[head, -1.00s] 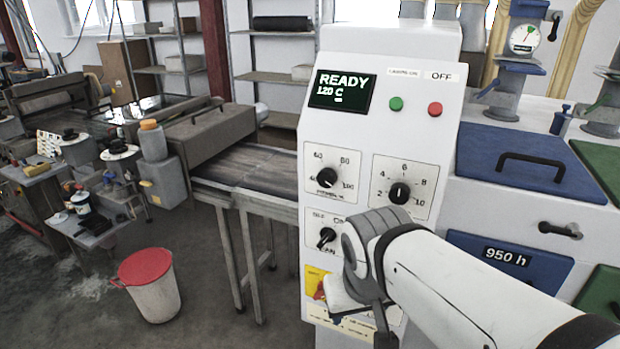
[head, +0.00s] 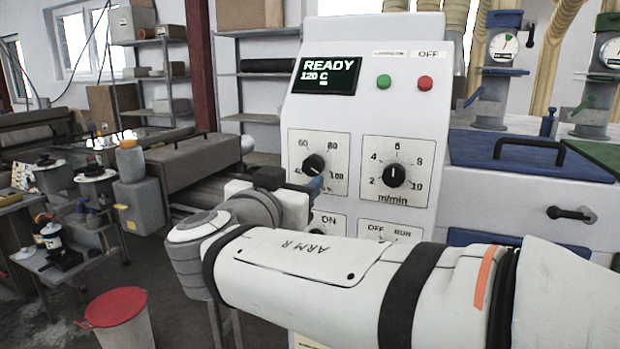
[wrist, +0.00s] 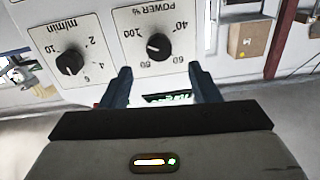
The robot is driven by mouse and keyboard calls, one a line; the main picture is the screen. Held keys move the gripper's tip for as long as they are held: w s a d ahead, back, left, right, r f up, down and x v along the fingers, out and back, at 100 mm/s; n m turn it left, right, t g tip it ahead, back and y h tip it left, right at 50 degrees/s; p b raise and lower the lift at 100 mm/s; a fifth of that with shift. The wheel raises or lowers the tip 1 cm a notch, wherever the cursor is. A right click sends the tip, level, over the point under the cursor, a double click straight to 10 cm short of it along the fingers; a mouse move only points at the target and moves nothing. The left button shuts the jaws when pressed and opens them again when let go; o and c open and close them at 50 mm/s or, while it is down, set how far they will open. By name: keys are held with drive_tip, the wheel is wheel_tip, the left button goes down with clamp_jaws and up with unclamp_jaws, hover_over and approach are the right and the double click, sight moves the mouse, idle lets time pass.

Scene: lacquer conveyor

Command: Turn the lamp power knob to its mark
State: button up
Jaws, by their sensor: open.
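The lamp power knob (head: 314,164) is a round black knob on a white dial plate marked in percent, on the front of the white control panel. Its pale pointer line seems to aim to the lower right, near 100. In the upside-down wrist view the knob (wrist: 158,46) shows beyond my fingertips, roughly centred between them. My gripper (wrist: 160,76) is open and empty, its two dark fingers apart and clear of the knob. In the head view a blue fingertip (head: 316,185) shows just below the knob; the rest is largely behind my arm. I cannot make out a separate target mark.
The m/min knob (head: 394,173) sits right of the power knob, close by. Above are the READY 120 C display (head: 327,76), a green button (head: 384,82) and a red button (head: 425,83). My arm hides much of the lower switches. A red-lidded bin (head: 117,308) stands lower left.

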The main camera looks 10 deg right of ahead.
sight(311, 168)
drive_tip(key=p+x, duration=0.1)
drive_tip(key=x, duration=0.6)
drive_tip(key=shift+w+d+p, duration=0.1)
drive_tip(key=shift+d+p, duration=0.1)
drive_tip(key=shift+p, duration=0.15)
drive_tip(key=c, duration=1)
drive_tip(key=shift+f+b, duration=0.15)
drive_tip(key=shift+b, duration=0.4)
